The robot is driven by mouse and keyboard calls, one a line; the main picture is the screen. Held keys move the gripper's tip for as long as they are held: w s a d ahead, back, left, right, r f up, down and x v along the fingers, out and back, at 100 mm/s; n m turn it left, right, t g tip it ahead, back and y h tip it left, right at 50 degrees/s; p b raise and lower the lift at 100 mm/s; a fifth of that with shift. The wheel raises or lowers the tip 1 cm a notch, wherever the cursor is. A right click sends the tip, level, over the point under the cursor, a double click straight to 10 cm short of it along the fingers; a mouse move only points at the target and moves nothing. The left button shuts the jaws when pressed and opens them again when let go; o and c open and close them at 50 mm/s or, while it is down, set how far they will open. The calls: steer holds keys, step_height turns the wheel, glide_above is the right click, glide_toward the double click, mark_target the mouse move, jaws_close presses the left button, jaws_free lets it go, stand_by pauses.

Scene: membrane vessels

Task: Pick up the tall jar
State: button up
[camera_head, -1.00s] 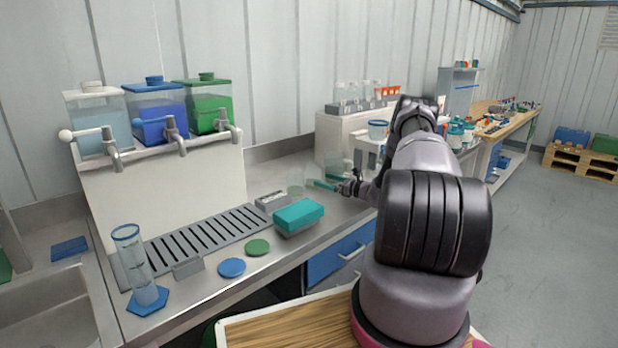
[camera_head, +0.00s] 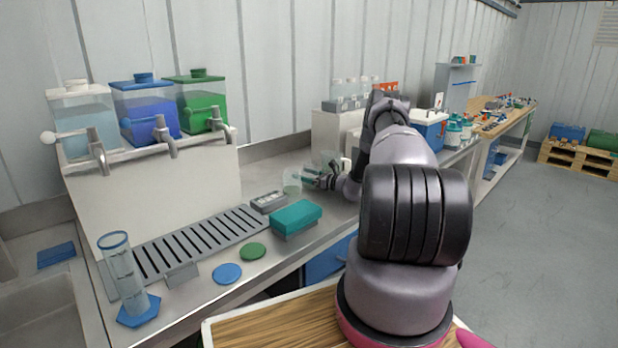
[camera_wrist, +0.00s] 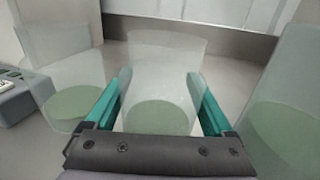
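Three clear jars with pale green liquid show in the wrist view. The middle jar (camera_wrist: 163,75) stands upright between my gripper's teal fingers (camera_wrist: 158,80), which are open on both sides of it; I cannot tell whether they touch it. A second jar (camera_wrist: 68,85) stands to the left. A third jar (camera_wrist: 285,110) is close at the right, cut off by the frame, and looks tall. I cannot tell for sure which is the tallest. In the head view my gripper (camera_head: 312,178) is low over the counter, beside a small jar (camera_head: 291,187).
A teal box (camera_head: 297,217) and a grey slotted tray (camera_head: 268,202) sit in front of the jars. A white rack block (camera_head: 335,132) stands behind. Three dispensers with taps (camera_head: 145,110) and a drain grille (camera_head: 200,242) are at left, with a tall graduated cylinder (camera_head: 122,275).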

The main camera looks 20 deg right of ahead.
steer(key=c, duration=0.7)
steer(key=shift+r, duration=0.1)
step_height(320, 180, up, 18)
steer(key=shift+f, duration=0.1)
